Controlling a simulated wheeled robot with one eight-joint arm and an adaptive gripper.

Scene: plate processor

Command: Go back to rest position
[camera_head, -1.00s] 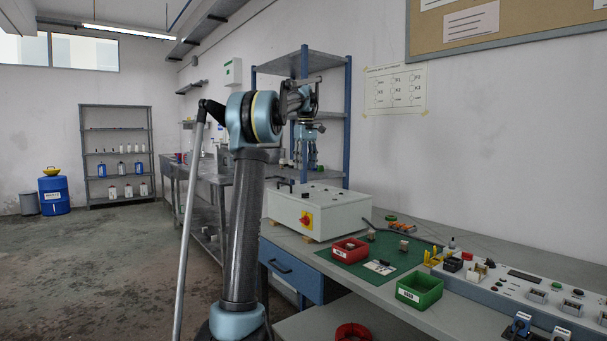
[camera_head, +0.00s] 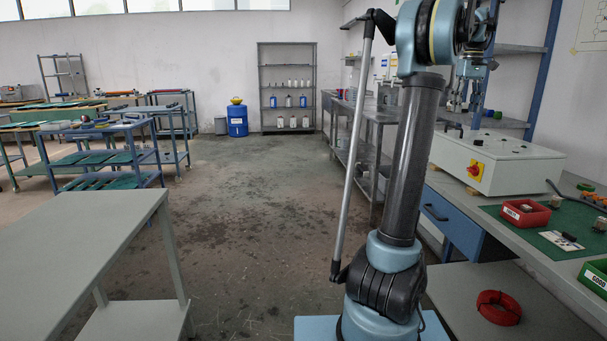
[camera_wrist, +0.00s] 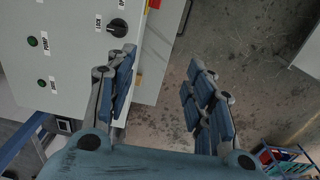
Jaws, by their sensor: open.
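My gripper (camera_head: 466,100) hangs fingers-down at the upper right of the head view, above the near side of a white control box (camera_head: 500,160) with a red and yellow switch. In the wrist view my gripper (camera_wrist: 160,100) has its fingers spread apart with nothing between them. The white box (camera_wrist: 70,60), with green buttons and a black knob, lies below and to the left of the fingers there. Bare floor (camera_wrist: 235,40) shows to the right. My arm stands upright in the head view, with its upper joint bent toward the gripper.
The right bench holds a red bin (camera_head: 525,214), a green bin (camera_head: 596,275) and a green mat. A coiled red ring (camera_head: 498,307) lies on the lower shelf. A grey table (camera_head: 80,240) stands at front left. The floor (camera_head: 250,220) between is open.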

